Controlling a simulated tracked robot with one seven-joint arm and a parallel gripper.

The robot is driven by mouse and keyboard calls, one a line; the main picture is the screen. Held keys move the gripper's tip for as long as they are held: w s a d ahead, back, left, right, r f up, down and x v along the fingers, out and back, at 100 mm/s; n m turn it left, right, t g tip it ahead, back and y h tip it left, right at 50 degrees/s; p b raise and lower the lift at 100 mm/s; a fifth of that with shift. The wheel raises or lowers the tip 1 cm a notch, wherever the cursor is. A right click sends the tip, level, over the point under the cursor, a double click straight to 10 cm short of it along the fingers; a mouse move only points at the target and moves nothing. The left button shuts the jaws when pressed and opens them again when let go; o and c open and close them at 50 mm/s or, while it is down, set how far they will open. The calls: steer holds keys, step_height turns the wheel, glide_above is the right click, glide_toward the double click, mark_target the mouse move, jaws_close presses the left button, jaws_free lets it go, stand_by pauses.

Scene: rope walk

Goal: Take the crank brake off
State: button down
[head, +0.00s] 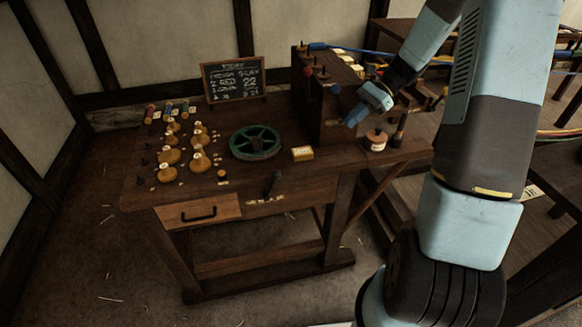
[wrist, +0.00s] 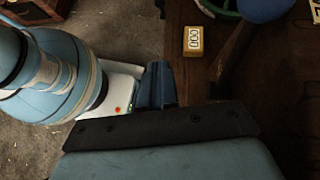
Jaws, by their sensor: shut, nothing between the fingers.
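No part is clearly labelled as the crank brake. A black crank-like lever (head: 270,186) stands at the front edge of the bench, with a small pale tag by it. A red knob (head: 307,71) and a blue knob (head: 336,88) are on the upright wooden box. A large blue knob also shows in the wrist view (wrist: 264,8), above a dark bar.
On the bench (head: 240,205) are a green handwheel (head: 255,142), a yellow counter (head: 302,153), several wooden bobbins, a chalkboard (head: 234,80) and a round tagged weight (head: 376,139). Ropes run behind my arm on the right.

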steer(key=shift+w+d+f, duration=0.1)
steer(key=shift+w+f, duration=0.15)
steer(key=shift+f, duration=0.15)
steer(key=x, duration=2)
steer(key=shift+a+r, duration=0.15)
steer(key=shift+a, duration=0.2)
steer(key=shift+s+a+r, duration=0.15)
steer(key=shift+s+a, duration=0.05)
steer(key=shift+a, duration=0.35)
steer(key=shift+s+a+r, duration=0.15)
steer(key=shift+s+a, duration=0.05)
steer(key=shift+a, duration=0.35)
steer(key=shift+s+a+r, duration=0.15)
steer(key=shift+s+a, duration=0.1)
steer(key=shift+a, duration=0.4)
steer(key=shift+r+m, duration=0.1)
steer(key=shift+m, duration=0.2)
